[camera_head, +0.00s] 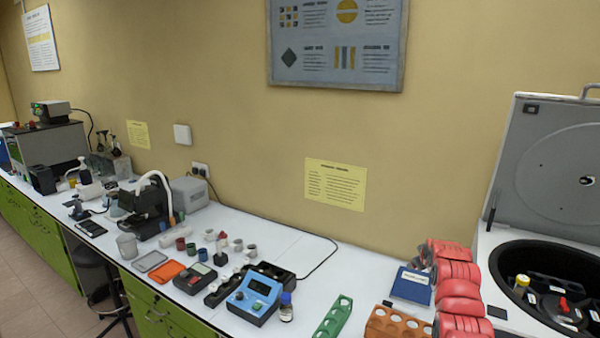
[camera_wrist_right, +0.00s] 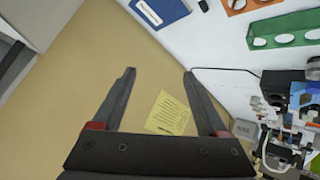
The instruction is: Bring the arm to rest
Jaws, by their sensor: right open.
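My right arm (camera_head: 459,290) rises in red segments at the lower right of the head view, in front of the bench and beside the open centrifuge. In the right wrist view my right gripper (camera_wrist_right: 159,73) has its two dark fingers spread wide with nothing between them. The wall and a yellow notice (camera_wrist_right: 169,114) show beyond the fingers. The gripper itself is mostly hidden behind the arm in the head view. My left gripper is in no view.
The centrifuge (camera_head: 500,250) stands at the right with its lid (camera_head: 556,165) up and a yellow-capped vial inside. A blue book (camera_head: 411,286), an orange rack (camera_head: 398,323) and a green rack (camera_head: 334,317) lie near the arm. Instruments crowd the bench further left.

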